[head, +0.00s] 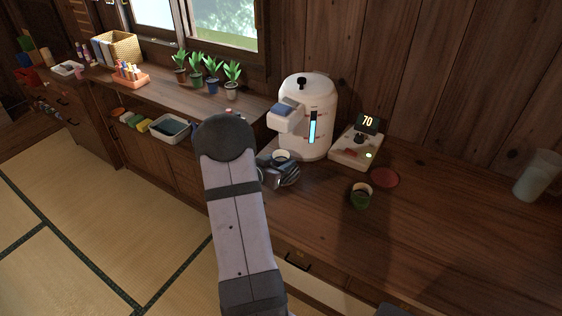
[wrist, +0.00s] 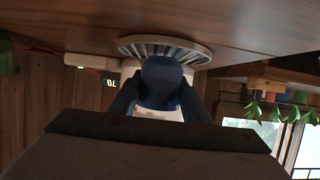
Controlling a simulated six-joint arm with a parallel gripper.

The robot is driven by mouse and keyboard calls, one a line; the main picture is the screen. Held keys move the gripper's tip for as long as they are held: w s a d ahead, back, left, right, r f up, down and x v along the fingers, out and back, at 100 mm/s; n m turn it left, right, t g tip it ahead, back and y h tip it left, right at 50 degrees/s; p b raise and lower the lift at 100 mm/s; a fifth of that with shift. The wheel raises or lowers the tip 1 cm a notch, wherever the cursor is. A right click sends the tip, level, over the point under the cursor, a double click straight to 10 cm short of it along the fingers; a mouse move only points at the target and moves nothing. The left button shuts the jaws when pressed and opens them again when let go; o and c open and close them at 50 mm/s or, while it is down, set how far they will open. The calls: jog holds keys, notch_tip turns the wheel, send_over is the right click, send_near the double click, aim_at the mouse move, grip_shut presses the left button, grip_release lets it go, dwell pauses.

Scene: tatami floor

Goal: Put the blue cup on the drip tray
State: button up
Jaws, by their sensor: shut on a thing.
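The blue cup (wrist: 160,82) is between the two fingers of my gripper (wrist: 160,98) in the wrist view, and the fingers are shut on it. In the head view my gripper (head: 288,174) is in front of the white dispenser's base, with the cup's pale rim (head: 282,155) showing just above it. The drip tray (wrist: 202,56), round and slatted with a pale rim, lies right by the cup in the wrist view. I cannot tell whether cup and tray touch. In the head view my arm and gripper hide most of the tray.
The white dispenser (head: 315,100) stands behind my gripper. To its right are a control box (head: 352,152) reading 70, a red disc (head: 385,178) and a green cup (head: 361,198). A clear jug (head: 538,178) stands far right. Potted plants (head: 212,75) line the left counter.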

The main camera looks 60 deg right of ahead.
jog(key=shift+f, duration=0.1)
jog(key=o, duration=1.1)
jog(key=shift+a+r, duration=0.1)
jog(key=shift+r, duration=0.1)
jog(key=v, duration=1.1)
jog(key=shift+a+r, duration=0.1)
jog(key=shift+a, duration=0.3)
jog(key=shift+w, duration=0.1)
